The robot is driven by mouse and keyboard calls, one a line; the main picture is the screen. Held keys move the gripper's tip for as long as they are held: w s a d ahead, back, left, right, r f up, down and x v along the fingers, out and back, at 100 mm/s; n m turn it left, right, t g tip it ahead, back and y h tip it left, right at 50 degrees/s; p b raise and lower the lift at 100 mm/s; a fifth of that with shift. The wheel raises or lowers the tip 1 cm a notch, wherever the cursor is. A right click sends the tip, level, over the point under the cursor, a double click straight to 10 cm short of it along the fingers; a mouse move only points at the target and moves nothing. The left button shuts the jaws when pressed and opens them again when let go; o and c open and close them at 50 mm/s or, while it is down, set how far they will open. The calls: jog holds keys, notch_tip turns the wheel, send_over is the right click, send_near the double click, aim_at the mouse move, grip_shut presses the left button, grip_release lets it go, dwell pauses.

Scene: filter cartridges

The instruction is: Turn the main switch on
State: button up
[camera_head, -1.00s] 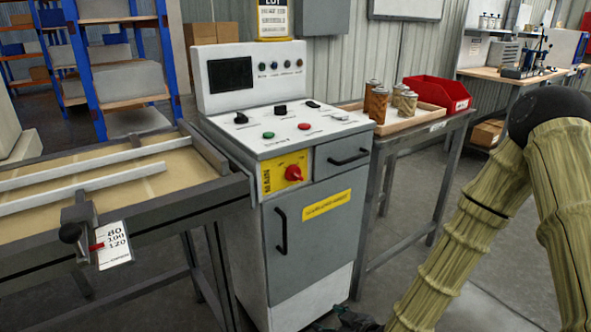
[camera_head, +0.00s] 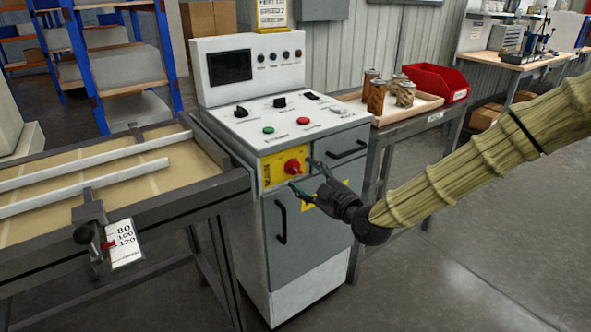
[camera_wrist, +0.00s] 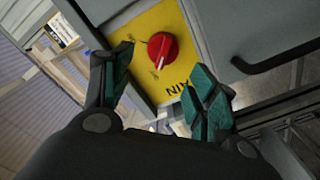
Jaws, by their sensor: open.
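The main switch is a red rotary knob (camera_head: 292,167) on a yellow plate (camera_head: 271,174) on the front of the grey and white control cabinet. In the wrist view the red knob (camera_wrist: 162,47) has a pale pointer line and sits beyond the fingertips on the yellow plate (camera_wrist: 172,82). My gripper (camera_head: 298,175) is open and empty, just in front of the knob, with its fingers pointing at it. In the wrist view my gripper (camera_wrist: 160,75) has a teal-padded finger on either side, with the knob roughly between and ahead. I see no contact with the knob.
A drawer handle (camera_head: 348,150) is right of the plate, and a door handle (camera_head: 281,222) is below it. Green (camera_head: 268,130) and red (camera_head: 303,125) buttons are on the sloped panel above. A conveyor table (camera_head: 225,190) stands close on the left.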

aim_at(296, 169)
jog(key=shift+x, duration=2.85)
jog(key=c, duration=0.9)
